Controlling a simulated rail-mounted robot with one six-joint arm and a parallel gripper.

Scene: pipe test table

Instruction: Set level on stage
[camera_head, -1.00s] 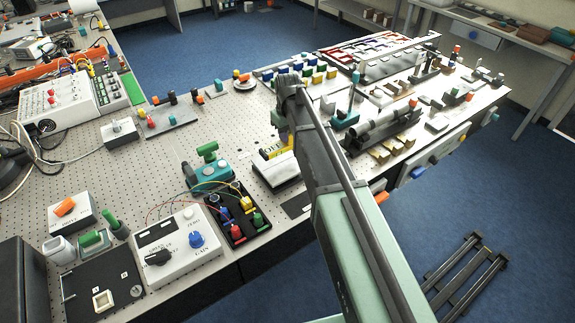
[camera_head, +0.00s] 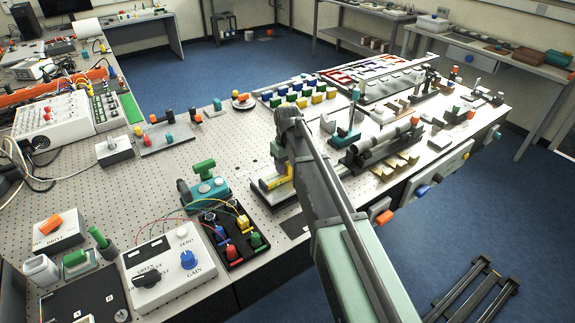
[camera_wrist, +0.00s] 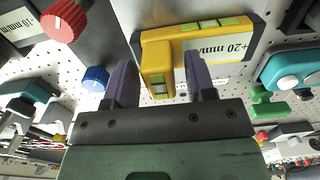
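The level is a yellow L-shaped piece with green vials (camera_wrist: 158,55) in the wrist view. In the head view a yellow part (camera_head: 274,179) shows beside my arm, on a low pale base with a dark edge (camera_head: 262,193). My gripper (camera_wrist: 160,82) has its two fingers apart, on either side of the level's near leg. A pale gap shows between that leg and the right finger. My arm hides much of this spot in the head view. I cannot tell which part is the stage.
A red knob (camera_wrist: 63,20) and a blue knob (camera_wrist: 95,79) are left of my fingers. A teal device with a green knob (camera_head: 204,183) and a black tray of coloured terminals (camera_head: 232,232) stand left of my arm.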

